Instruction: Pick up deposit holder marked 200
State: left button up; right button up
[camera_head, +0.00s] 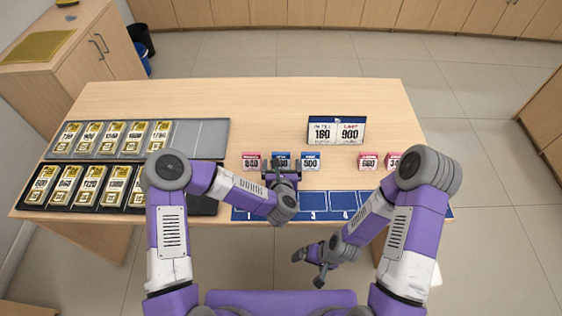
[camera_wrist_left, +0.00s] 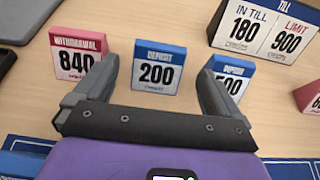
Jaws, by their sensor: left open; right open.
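The blue deposit holder marked 200 (camera_wrist_left: 158,68) stands upright on the table. In the left wrist view it sits between the two fingers of my left gripper (camera_wrist_left: 153,85), which is open. The fingers are apart from it on both sides. In the head view my left gripper (camera_head: 283,167) largely covers this holder. My right gripper (camera_head: 314,266) is open and empty, low in front of the table's near edge.
A red withdrawal holder marked 840 (camera_head: 251,161) stands close on the left, and a blue deposit holder marked 500 (camera_head: 311,161) close on the right. The till sign (camera_head: 336,131) is behind. Red holders (camera_head: 368,161) stand right. A blue numbered mat (camera_head: 313,205) lies in front. Trays of gold cards (camera_head: 201,137) are left.

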aim_at(281, 158)
pick_arm(q)
jog(key=b+x, duration=0.1)
jog(key=x, duration=0.3)
jog(key=shift+w+a+r, duration=0.1)
jog(key=shift+w+r, duration=0.05)
jog(key=shift+w, duration=0.05)
jog(key=shift+c, duration=0.5)
jog(key=c, duration=1)
